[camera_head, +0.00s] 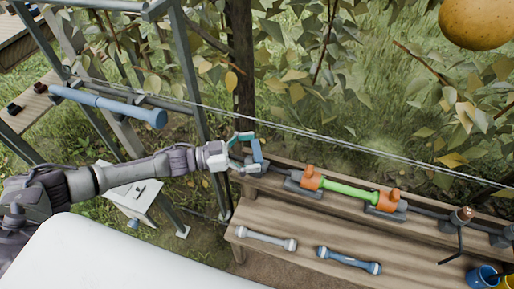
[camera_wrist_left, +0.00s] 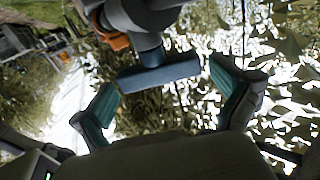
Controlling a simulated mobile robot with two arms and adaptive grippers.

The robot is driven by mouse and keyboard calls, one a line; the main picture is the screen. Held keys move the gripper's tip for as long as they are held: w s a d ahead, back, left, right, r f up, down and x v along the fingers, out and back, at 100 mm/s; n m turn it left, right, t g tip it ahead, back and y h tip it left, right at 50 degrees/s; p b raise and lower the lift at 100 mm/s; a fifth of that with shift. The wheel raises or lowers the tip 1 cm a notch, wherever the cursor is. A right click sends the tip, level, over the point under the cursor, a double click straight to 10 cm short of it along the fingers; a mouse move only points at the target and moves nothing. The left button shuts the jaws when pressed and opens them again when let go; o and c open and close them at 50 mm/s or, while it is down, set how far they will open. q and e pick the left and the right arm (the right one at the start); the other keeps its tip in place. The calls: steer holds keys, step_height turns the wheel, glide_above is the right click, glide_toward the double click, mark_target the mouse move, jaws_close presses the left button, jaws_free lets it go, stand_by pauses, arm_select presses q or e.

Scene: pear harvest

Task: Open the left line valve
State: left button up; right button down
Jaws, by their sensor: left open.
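The left line valve has a blue handle (camera_head: 257,151), at the left end of the pipe on the wooden bench in the head view. In the left wrist view the handle is a blue-grey bar (camera_wrist_left: 158,73) on a grey stem. My left gripper (camera_head: 247,152) reaches it from the left with its teal fingers open. In the left wrist view the fingers (camera_wrist_left: 165,88) stand on either side of the bar, with gaps visible. I cannot tell whether either finger touches it. My right gripper is not in view.
A green pipe section (camera_head: 349,191) sits between orange couplings on the bench (camera_head: 300,227). A grey pipe piece (camera_head: 265,239) and a blue one (camera_head: 349,261) lie in front. A second valve (camera_head: 461,217) is at right, near a blue bucket (camera_head: 482,277). Metal posts (camera_head: 190,90) stand left of the bench.

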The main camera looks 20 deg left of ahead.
arm_select(q)
steer(key=shift+w+d, duration=0.25)
steer(key=shift+d, duration=0.25)
